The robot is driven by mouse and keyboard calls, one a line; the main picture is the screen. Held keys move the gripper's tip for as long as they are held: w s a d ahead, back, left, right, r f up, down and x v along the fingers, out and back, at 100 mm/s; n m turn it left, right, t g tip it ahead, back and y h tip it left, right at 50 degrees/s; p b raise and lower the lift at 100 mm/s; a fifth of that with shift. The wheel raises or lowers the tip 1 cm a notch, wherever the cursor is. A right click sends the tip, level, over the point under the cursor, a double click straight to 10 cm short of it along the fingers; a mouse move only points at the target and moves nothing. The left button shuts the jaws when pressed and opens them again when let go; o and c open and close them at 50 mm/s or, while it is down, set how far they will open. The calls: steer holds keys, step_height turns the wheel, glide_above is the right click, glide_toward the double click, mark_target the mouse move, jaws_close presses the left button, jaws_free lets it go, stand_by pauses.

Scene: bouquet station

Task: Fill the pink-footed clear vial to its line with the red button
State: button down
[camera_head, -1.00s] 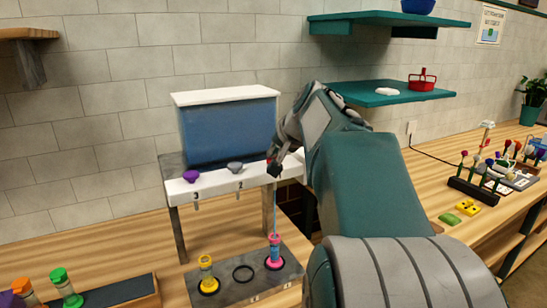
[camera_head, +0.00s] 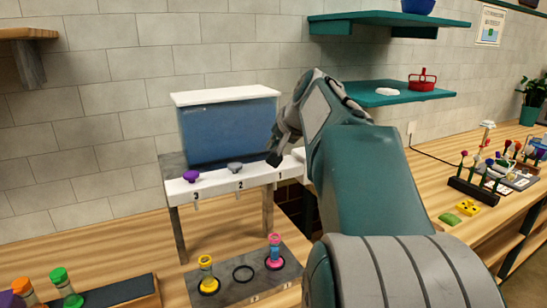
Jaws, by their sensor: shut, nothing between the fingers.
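The pink-footed clear vial (camera_head: 275,252) stands upright at the right spot of the grey base plate (camera_head: 234,291), below spout 1. It has a pink rim and some bluish liquid inside; its fill line is too small to make out. No stream runs into it. My gripper (camera_head: 273,160) is shut and empty, just above the right end of the white dispenser ledge (camera_head: 215,184), near the number 1. The red button is not visible; my gripper and arm cover that end of the ledge.
A yellow-footed vial (camera_head: 207,276) stands left of an empty ring (camera_head: 243,273). Capped tubes (camera_head: 67,290) stand at the lower left. Teal shelves (camera_head: 380,95) hang behind my arm.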

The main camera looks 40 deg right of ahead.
steer(key=shift+r, duration=2.5)
steer(key=shift+r, duration=0.1)
stand_by(0.7)
step_height(320, 180, up, 4)
steer(key=shift+f, duration=0.25)
steer(key=shift+f, duration=0.1)
steer(key=shift+f, duration=4.35)
steer(key=shift+f, duration=0.3)
